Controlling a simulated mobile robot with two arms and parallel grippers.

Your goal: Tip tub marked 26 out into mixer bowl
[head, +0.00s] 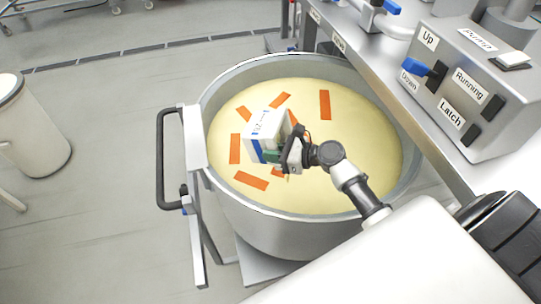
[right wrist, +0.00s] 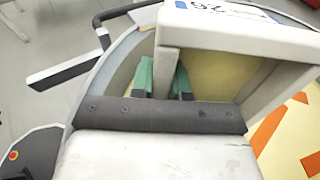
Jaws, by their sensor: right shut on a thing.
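My right gripper (head: 284,157) is shut on a white tub (head: 268,124) with a blue-banded label and holds it tilted above the mixer bowl (head: 273,232). In the right wrist view the tub (right wrist: 245,40) shows the number 26 upside down. The green fingertips of my right gripper (right wrist: 166,80) sit on either side of one tub wall. A pale yellow area shows between the tub walls; I cannot tell whether it is inside the tub or the bowl beyond. The wide steel bowl holds a pale yellow mass with several orange strips on top. My left gripper is not in view.
A steel bench with a control box (head: 468,85) marked Up, Down, Running and Latch stands along the right. A black handle (head: 161,160) stands at the bowl's left. A white bin (head: 38,140) stands far left. Grey floor between is clear.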

